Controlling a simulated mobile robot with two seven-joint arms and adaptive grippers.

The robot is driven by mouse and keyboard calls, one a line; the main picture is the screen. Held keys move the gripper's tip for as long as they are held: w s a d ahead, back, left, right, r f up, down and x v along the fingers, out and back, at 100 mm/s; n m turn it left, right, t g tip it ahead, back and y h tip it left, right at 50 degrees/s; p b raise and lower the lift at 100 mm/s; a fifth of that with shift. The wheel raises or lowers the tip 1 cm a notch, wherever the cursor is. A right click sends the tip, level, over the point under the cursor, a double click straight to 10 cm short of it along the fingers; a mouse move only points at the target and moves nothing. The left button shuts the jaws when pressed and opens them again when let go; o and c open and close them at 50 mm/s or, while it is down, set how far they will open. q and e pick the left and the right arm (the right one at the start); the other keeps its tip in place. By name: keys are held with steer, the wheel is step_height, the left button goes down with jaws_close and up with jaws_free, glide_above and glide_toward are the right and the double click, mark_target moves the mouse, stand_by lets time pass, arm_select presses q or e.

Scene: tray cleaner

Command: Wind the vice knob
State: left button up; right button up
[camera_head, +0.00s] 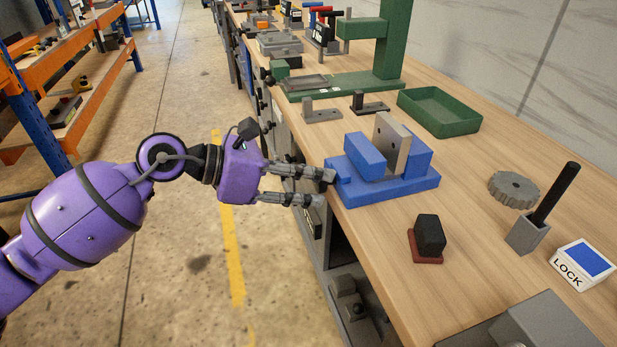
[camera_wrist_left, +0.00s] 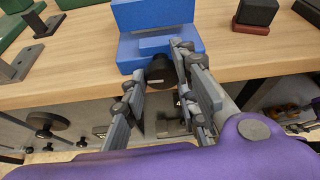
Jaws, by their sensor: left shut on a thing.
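The blue vice (camera_head: 390,192) sits at the near edge of the wooden workbench, with a grey plate (camera_head: 391,147) with holes upright between its jaws. My left gripper (camera_head: 325,188) reaches in from the left to the front end of the vice. In the left wrist view, the dark round vice knob (camera_wrist_left: 160,69) sticks out from the vice's blue front (camera_wrist_left: 157,44). The fingers of my left gripper (camera_wrist_left: 161,62) lie on either side of the knob, shut on it. In the head view the fingers mostly hide the knob. My right gripper is out of view.
A black block on a red base (camera_head: 429,239), a grey gear (camera_head: 513,189), a black-handled tool in a grey holder (camera_head: 527,234) and a LOCK box (camera_head: 582,265) stand right of the vice. A green tray (camera_head: 438,111) and green press (camera_head: 393,50) stand behind. The floor at left is open.

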arm_select(q)
steer(key=shift+a+m+t, duration=0.1)
steer(key=shift+m+t, duration=0.8)
steer(key=shift+m, duration=0.2)
steer(key=shift+w+r, duration=0.1)
steer(key=shift+r, duration=0.15)
steer(key=o, duration=1.1)
steer(key=shift+w, duration=0.1)
steer(key=shift+c, duration=0.2)
steer(key=shift+f, duration=0.1)
steer(key=v, duration=1.2)
